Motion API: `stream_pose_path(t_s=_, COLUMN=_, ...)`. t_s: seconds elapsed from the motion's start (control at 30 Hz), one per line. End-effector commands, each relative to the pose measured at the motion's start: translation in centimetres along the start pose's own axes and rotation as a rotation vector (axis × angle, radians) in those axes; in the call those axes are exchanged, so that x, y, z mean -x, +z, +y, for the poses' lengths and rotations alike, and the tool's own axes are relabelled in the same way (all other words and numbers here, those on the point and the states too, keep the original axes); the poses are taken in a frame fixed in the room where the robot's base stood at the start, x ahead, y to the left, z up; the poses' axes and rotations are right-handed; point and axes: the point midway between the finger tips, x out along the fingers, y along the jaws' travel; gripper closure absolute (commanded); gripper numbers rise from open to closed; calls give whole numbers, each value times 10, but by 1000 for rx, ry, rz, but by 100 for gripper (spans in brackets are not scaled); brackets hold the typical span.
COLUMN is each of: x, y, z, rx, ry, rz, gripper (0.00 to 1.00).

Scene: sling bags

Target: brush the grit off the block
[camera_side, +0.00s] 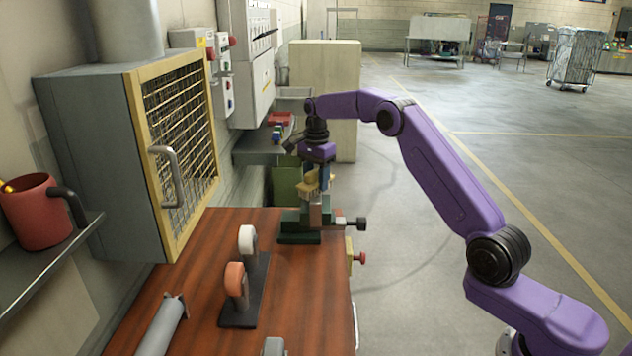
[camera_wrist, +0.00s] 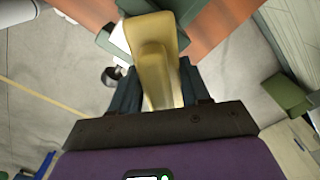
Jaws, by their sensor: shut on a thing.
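My gripper (camera_side: 318,174) points down over the far end of the wooden bench and is shut on a pale yellow brush (camera_side: 308,189). In the wrist view the brush (camera_wrist: 152,55) fills the gap between the two dark fingers and hides what lies below it. A dark green vise (camera_side: 298,238) stands on the bench under the gripper, with its screw handle out to the right. A reddish-brown block (camera_side: 316,214) shows upright at the vise jaws, just below the brush. I cannot tell whether brush and block touch. Grit is too small to make out.
The bench (camera_side: 290,310) holds a dark stand with white and orange rings (camera_side: 235,277) and a grey cylinder (camera_side: 162,325). A grilled cabinet (camera_side: 170,140) and a shelf with a red mug (camera_side: 38,212) line the left wall. Open floor lies right.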

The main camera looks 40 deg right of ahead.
Motion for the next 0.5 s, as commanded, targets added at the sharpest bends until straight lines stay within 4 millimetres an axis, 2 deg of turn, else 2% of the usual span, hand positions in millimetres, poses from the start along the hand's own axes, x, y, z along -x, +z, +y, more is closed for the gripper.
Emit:
stream_pose_path(t_s=0.27, x=1, y=-5, z=-4, rx=1, ry=0, rz=0, gripper=78)
stream_pose_path(t_s=0.5, x=0, y=6, z=5, rx=2, ry=1, rz=0, gripper=78)
